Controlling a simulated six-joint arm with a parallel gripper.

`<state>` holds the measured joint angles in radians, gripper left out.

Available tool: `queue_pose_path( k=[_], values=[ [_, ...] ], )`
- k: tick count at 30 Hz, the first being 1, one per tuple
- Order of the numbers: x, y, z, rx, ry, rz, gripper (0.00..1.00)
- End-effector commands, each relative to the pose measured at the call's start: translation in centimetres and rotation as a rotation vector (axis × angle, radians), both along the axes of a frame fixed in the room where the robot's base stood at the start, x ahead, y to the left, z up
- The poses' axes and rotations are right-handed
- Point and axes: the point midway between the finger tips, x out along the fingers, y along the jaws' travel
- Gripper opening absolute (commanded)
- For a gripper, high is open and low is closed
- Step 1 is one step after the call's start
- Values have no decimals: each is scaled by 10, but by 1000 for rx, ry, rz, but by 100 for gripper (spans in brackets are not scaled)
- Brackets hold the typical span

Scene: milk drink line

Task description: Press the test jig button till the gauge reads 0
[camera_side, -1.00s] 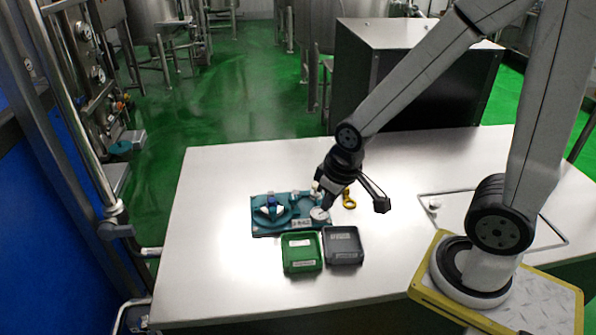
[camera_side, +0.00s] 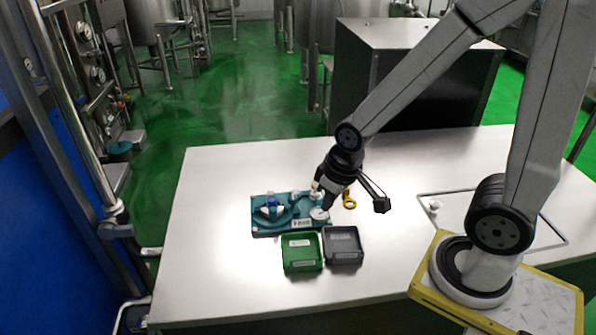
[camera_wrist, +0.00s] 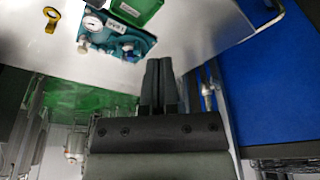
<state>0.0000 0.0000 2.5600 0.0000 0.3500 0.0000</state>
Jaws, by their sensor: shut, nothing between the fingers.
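The test jig is a teal plate (camera_side: 262,229) on the table, with a round white gauge (camera_side: 319,215) at its right front corner. In the wrist view the jig (camera_wrist: 118,38) and the gauge face (camera_wrist: 93,23) show at the upper left; the reading is too small to tell. A pale knob (camera_wrist: 83,48) and a blue-topped part (camera_wrist: 128,47) stand on the plate. I cannot tell which part is the button. My gripper (camera_side: 328,207) is shut and empty, beside the gauge in the side view. Its fingertips (camera_wrist: 160,62) are together; contact with the jig cannot be told.
A green tray (camera_side: 302,268) and a dark grey tray (camera_side: 343,259) stand in front of the jig. A yellow ring-ended piece (camera_side: 349,201) lies to its right. The table (camera_side: 220,185) is bare to the left. A white knob (camera_side: 434,205) sits within an outlined panel at right.

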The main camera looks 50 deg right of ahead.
Motion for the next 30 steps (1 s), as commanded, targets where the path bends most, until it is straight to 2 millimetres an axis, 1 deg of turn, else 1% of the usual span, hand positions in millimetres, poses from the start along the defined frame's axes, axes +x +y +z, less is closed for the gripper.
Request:
queue_pose_path(
  k=[5, 8, 11, 14, 20, 30],
  values=[
    [1, -1, 0, -1, -2, 1, 0],
    [6, -3, 0, -6, -9, 5, 0],
    [14, -7, -1, -17, -19, 14, 0],
    [27, -13, -2, -33, -38, 26, 0],
    [65, -34, -7, -82, -93, 69, 0],
    [135, -80, -24, -175, -199, 170, 0]
  ],
)
